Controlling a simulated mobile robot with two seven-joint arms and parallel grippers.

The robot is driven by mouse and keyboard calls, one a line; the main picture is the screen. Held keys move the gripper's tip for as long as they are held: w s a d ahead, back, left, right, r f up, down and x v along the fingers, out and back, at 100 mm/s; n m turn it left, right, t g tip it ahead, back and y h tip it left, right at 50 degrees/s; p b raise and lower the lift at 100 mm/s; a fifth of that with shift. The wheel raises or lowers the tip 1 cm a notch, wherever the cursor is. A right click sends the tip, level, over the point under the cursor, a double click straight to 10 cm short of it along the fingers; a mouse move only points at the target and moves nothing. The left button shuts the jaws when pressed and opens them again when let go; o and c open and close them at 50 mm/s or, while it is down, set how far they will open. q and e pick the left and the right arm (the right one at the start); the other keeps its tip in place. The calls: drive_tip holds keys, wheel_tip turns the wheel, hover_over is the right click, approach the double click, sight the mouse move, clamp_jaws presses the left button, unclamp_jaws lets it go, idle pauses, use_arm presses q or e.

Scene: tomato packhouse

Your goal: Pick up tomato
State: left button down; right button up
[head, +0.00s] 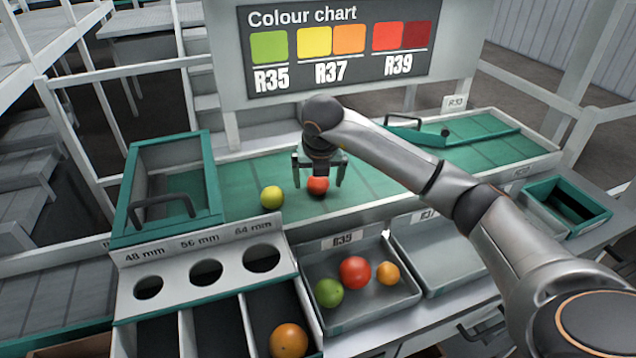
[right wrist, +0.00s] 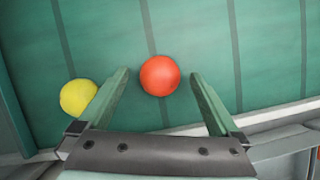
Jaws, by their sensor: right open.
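A red tomato (head: 317,185) lies on the green belt, below and between the fingers of my right gripper (head: 320,178). In the right wrist view the red tomato (right wrist: 160,76) sits between the tips of the open fingers, with a gap on both sides. My right gripper (right wrist: 158,85) is open and empty. A yellow tomato (head: 272,197) lies on the belt just left of it. In the right wrist view the yellow tomato (right wrist: 78,97) is close outside the left finger. My left gripper is not in view.
A sizing board (head: 180,281) has three holes. An orange tomato (head: 288,340) lies in a bin below it. A green-rimmed box (head: 128,190) stands left of the belt.

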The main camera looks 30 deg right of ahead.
drive_tip(key=shift+f, duration=0.3)
drive_tip(key=c, duration=1)
drive_tip(key=shift+r, duration=0.1)
